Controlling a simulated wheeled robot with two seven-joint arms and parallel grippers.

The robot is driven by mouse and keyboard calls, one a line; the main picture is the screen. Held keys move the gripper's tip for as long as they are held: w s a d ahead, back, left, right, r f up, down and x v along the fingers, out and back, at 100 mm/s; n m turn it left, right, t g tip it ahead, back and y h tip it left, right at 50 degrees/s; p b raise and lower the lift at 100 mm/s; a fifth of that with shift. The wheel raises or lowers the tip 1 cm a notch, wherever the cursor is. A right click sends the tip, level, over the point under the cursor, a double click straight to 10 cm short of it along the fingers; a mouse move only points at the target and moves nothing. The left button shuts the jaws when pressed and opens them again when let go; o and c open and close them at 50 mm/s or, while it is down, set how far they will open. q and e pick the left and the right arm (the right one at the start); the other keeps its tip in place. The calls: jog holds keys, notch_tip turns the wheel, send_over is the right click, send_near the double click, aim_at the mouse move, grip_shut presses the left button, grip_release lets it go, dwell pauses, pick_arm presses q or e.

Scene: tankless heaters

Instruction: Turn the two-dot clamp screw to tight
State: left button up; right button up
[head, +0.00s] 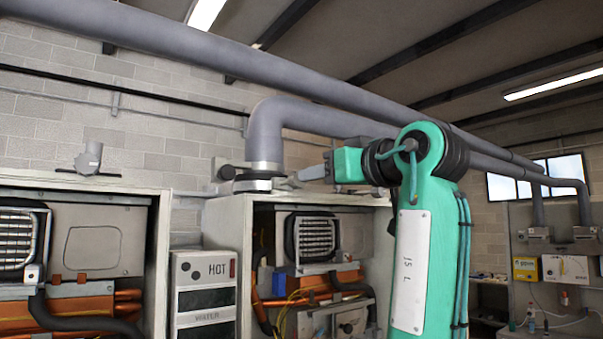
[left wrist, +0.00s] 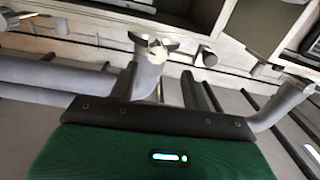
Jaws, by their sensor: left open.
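In the left wrist view my left gripper (left wrist: 158,74) is open, with a dark finger on each side. No dot marks are readable on either. My right gripper is not in view.
The left heater (head: 162,250) has a short flue stub (head: 90,158) on top. A long grey pipe (head: 200,47) runs overhead, above my arm. A HOT/WATER panel (head: 204,292) stands between the heaters. More heaters (head: 565,268) hang at the far right.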

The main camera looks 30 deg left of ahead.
aim_at(296, 182)
pick_arm(q)
jog(key=p+x, duration=0.1)
jog(key=x, duration=0.3)
jog(key=p+x, duration=0.2)
jog(key=x, duration=0.2)
jog(key=shift+w+p, duration=0.25)
jog(key=shift+p, duration=0.05)
jog(key=shift+w+a, duration=0.15)
jog(key=shift+a, duration=0.35)
jog(key=shift+f, duration=0.1)
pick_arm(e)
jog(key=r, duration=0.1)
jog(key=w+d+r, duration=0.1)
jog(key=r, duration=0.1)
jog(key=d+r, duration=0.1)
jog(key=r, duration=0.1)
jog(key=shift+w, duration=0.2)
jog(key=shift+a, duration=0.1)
